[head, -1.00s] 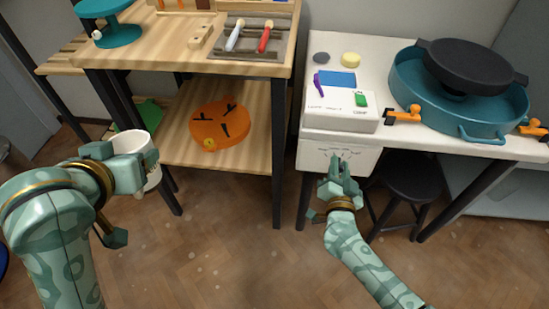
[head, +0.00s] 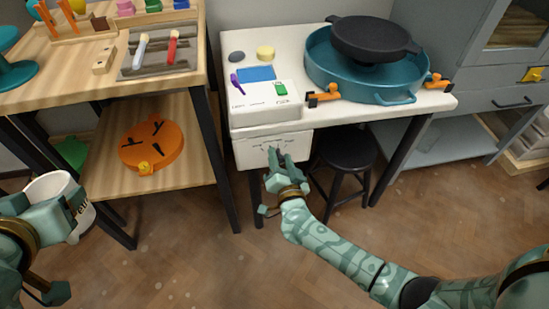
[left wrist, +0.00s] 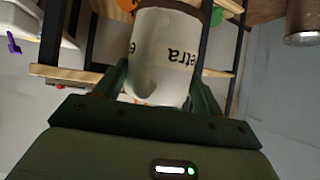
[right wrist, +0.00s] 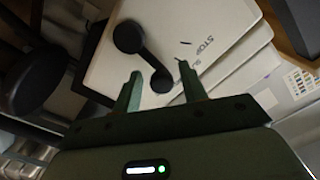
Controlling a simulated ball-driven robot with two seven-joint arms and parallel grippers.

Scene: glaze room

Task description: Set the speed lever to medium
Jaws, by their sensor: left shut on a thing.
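The white front panel (head: 252,153) under the wheel table carries curved markings. In the right wrist view a black lever (right wrist: 146,60) with rounded ends stands on a white panel beside the word STOP. My right gripper (head: 273,158) is at the front panel and hides the lever in the head view. In the right wrist view its fingers (right wrist: 158,74) are apart, with one lever end showing between them; I cannot tell whether they touch it. My left gripper (left wrist: 160,88) is shut on a white mug (left wrist: 163,52) with a name label, at the left of the head view (head: 86,212).
The white table (head: 300,45) bears a white box (head: 262,104) with purple and green parts, and a teal basin (head: 350,80) with a black wheel. A black stool (head: 346,150) stands below.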

